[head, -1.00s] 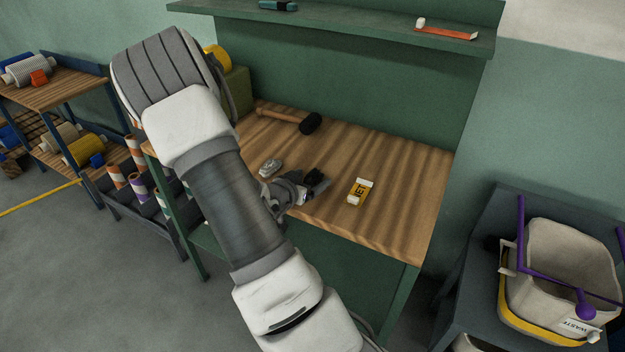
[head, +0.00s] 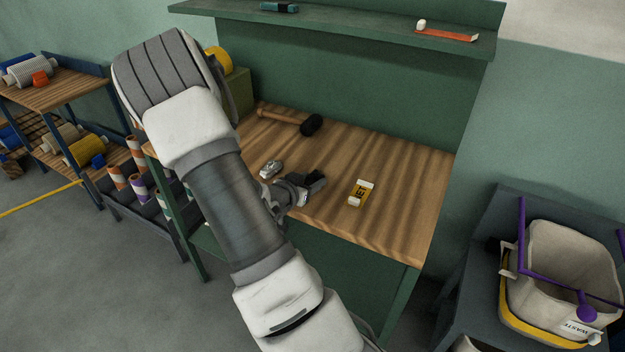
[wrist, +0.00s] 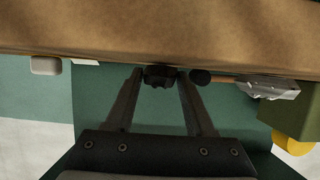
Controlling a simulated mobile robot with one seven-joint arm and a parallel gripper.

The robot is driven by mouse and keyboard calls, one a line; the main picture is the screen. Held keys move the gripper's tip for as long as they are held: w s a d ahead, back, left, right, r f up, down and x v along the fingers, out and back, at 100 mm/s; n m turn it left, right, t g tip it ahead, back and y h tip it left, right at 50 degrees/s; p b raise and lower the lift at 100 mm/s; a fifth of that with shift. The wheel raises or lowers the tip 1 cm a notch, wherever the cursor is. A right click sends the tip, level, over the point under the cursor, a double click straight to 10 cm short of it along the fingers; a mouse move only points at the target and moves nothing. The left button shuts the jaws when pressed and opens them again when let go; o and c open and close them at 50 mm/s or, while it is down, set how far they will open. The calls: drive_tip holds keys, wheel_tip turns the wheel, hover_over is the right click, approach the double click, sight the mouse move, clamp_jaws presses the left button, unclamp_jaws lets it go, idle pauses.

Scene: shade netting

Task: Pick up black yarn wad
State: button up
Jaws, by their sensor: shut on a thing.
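The black yarn wad (wrist: 160,77) is a small dark lump between the two fingertips of my gripper (wrist: 160,80) in the wrist view. The fingers press on it from both sides. In the head view my gripper (head: 304,187) is low over the front middle of the wooden workbench (head: 400,165), with the dark wad (head: 317,180) at its tip, partly hidden by the fingers. I cannot tell whether the wad is clear of the bench top.
A mallet (head: 290,120) lies behind the gripper. A grey metal tool (head: 271,169) lies to its left, and a yellow-and-white box (head: 361,193) to its right. A waste bin (head: 565,260) stands at the far right. The bench's right part is clear.

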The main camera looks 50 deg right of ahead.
sight(310, 179)
drive_tip(key=shift+r, duration=0.6)
wheel_tip(310, 179, up, 3)
drive_tip(key=shift+f+p, duration=0.1)
drive_tip(key=shift+p, duration=0.6)
drive_tip(key=s+d+r, duration=0.1)
drive_tip(key=s+r, duration=0.1)
drive_tip(key=s, duration=0.1)
drive_tip(key=s+d+r, duration=0.2)
drive_tip(key=s, duration=0.2)
drive_tip(key=s+d+r, duration=0.2)
drive_tip(key=s+r, duration=0.1)
drive_tip(key=shift+s+d+p, duration=0.15)
drive_tip(key=shift+d+p, duration=0.1)
drive_tip(key=shift+p, duration=0.1)
